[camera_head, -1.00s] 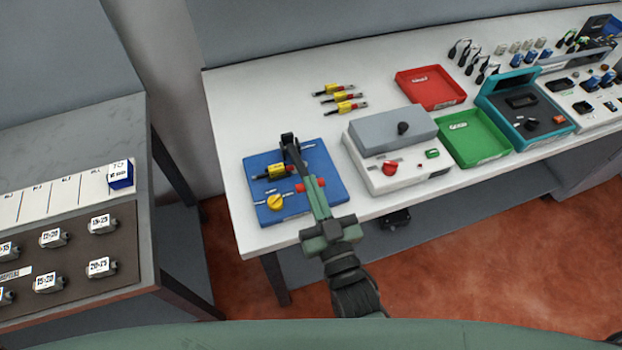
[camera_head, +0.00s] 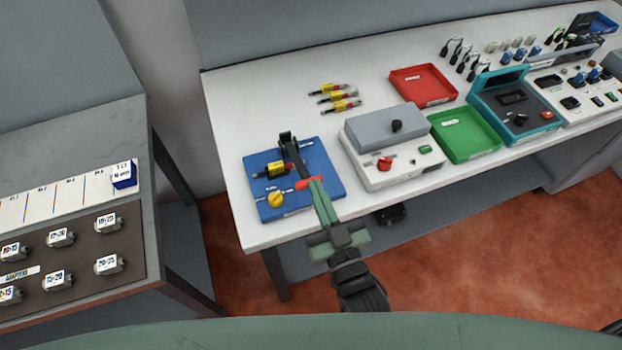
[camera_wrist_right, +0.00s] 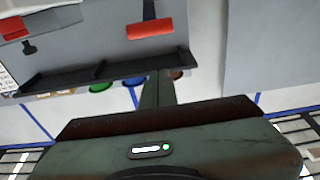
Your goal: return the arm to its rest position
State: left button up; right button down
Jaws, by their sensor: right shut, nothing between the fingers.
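My right gripper (camera_head: 316,190) is shut and empty. In the head view its narrow green fingers point up and left over the right part of the blue fixture plate (camera_head: 330,172). The fingertips are close to the red grip (camera_head: 307,182) of the black clamp (camera_head: 287,148); I cannot tell whether they touch it. In the right wrist view the shut fingers (camera_wrist_right: 166,85) reach up from my gripper body, with a red cylinder on a dark stem (camera_wrist_right: 150,28) beyond them. My left gripper is not in view.
A yellow and black part (camera_head: 272,169) and a yellow knob (camera_head: 275,199) are on the plate. A grey-white box (camera_head: 390,165) stands close right of it, then a green tray (camera_head: 465,135) and a red tray (camera_head: 422,87). A dark bench (camera_head: 150,230) is at left.

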jog(key=s+d+f+g+h+b, duration=0.1)
jog(key=s+d+f+g, duration=0.2)
jog(key=f, duration=1)
jog(key=s+d+f+g+h+b, duration=0.1)
jog(key=s+f+g, duration=0.3)
jog(key=f, duration=0.9)
jog(key=s+d+f+g+h+b, duration=0.1)
jog(key=s+d+f+g+b, duration=0.3)
jog(key=f, duration=0.9)
jog(key=s+d+f+g+h, duration=0.1)
jog(key=s+d+f+g, duration=0.1)
jog(key=s+d+f, duration=0.2)
jog(key=s+d+f+g+h, duration=0.1)
jog(key=s+d+f, duration=0.3)
jog(key=s+f, duration=0.5)
jog(key=s+d+f+m+g+h+p, duration=0.1)
jog(key=s+d+f+g, duration=0.2)
jog(key=s, duration=0.6)
notch_tip(320, 180, down, 3)
jog(key=shift+d+f+g, duration=0.2)
jog(key=shift+d+g, duration=0.1)
jog(key=shift+d, duration=0.65)
